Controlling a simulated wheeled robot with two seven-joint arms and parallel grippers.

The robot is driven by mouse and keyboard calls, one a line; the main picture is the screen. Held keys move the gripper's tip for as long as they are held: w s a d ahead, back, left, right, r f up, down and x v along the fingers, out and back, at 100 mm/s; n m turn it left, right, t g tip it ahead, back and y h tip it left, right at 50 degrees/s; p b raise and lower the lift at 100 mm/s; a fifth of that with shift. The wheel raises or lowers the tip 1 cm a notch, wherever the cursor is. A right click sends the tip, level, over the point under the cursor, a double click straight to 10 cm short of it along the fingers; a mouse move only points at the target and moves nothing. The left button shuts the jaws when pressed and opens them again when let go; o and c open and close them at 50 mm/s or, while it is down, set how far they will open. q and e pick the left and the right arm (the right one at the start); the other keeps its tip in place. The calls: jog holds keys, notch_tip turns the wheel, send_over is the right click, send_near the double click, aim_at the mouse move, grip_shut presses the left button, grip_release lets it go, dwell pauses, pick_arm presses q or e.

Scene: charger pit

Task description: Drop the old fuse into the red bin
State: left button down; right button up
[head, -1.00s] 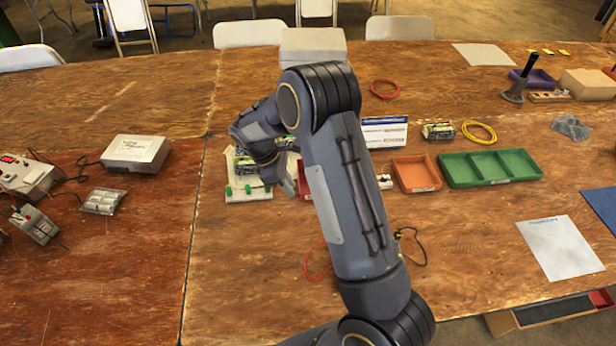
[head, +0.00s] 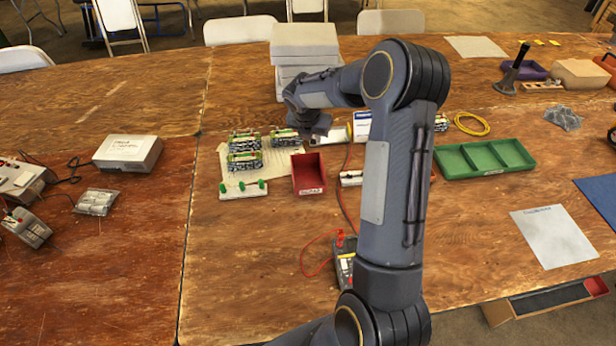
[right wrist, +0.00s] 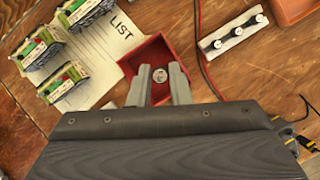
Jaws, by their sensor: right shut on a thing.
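The red bin (head: 306,187) stands on the wooden table with its labelled front facing me. It also shows in the right wrist view (right wrist: 188,52), beyond my fingers. My right gripper (head: 318,136) is above and slightly behind the bin in the head view, pointing down. In the right wrist view, my right gripper (right wrist: 158,84) is shut on the old fuse (right wrist: 159,75), whose round grey end shows between the fingertips, against the bin's inside. Most of the fuse is hidden, and it cannot be made out in the head view. My left gripper is not in view.
Several green-and-white blocks (head: 245,160) stand on a paper list left of the bin. A white holder with green parts (head: 243,188) lies in front. Another white holder (right wrist: 233,33) and a red cable lie right of the bin. A green tray (head: 485,158) stands farther right.

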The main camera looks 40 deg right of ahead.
notch_tip(320, 180, down, 4)
jog(key=b, duration=0.3)
jog(key=shift+f, duration=0.2)
jog(key=o, duration=0.9)
jog(key=shift+c, duration=0.2)
jog(key=v, duration=0.8)
jog(key=shift+d, duration=0.1)
